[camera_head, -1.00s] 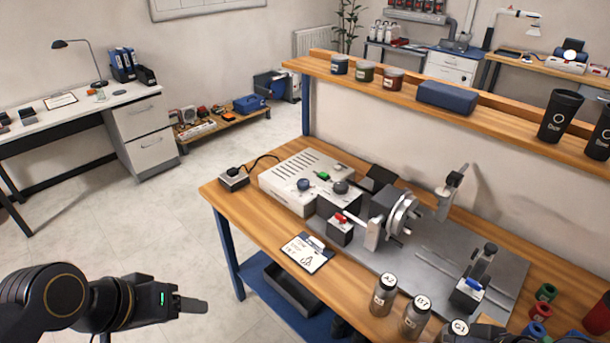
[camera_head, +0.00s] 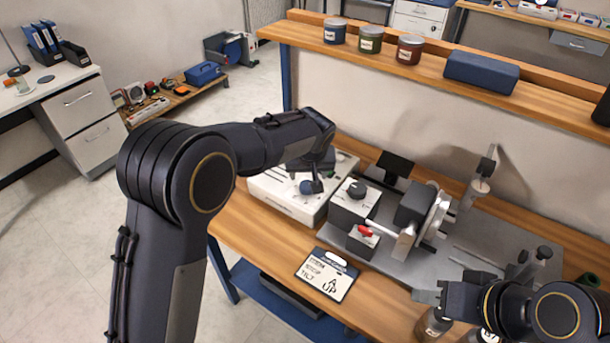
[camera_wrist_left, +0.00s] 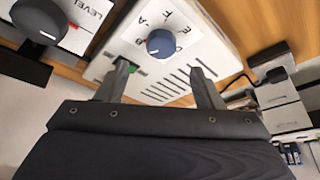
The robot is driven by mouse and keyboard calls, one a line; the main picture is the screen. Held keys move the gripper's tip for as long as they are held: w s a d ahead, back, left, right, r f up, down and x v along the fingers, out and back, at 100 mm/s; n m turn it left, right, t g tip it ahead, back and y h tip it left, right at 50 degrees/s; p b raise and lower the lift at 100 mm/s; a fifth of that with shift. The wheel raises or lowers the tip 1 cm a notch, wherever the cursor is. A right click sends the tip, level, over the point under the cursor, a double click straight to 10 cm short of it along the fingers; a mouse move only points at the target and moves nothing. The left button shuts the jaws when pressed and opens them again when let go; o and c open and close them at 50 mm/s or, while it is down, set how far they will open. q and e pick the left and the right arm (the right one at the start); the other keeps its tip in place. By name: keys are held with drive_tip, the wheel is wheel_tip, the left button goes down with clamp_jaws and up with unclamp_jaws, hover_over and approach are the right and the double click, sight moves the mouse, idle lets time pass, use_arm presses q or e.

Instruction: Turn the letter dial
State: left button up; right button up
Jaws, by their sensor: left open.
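The letter dial is a round blue knob on the white control box (camera_head: 283,207). In the left wrist view the knob (camera_wrist_left: 161,43) has printed letters around it, among them A, E and F. In the head view the knob (camera_head: 309,187) shows just below my left gripper (camera_head: 318,170). My left gripper is open; in the wrist view its two fingers (camera_wrist_left: 160,68) lie on either side of the dial's line, with the dial beyond the tips and apart from them. My right gripper (camera_head: 428,297) is at the lower right, away from the dial; its finger gap is unclear.
A dark level knob (camera_head: 356,189) stands on a box right of the dial, with a red-handled switch (camera_head: 365,231) in front. A clamp wheel (camera_head: 432,222) is farther right. A note card (camera_head: 327,274) lies at the front edge. A raised shelf (camera_head: 420,73) runs behind.

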sight(307, 185)
use_arm(q)
drive_tip(key=p+x, duration=0.1)
drive_tip(key=x, duration=0.6)
drive_tip(key=shift+f, duration=0.25)
drive_tip(key=c, duration=1)
drive_tip(key=shift+o, duration=0.2)
drive_tip(key=shift+a, duration=0.1)
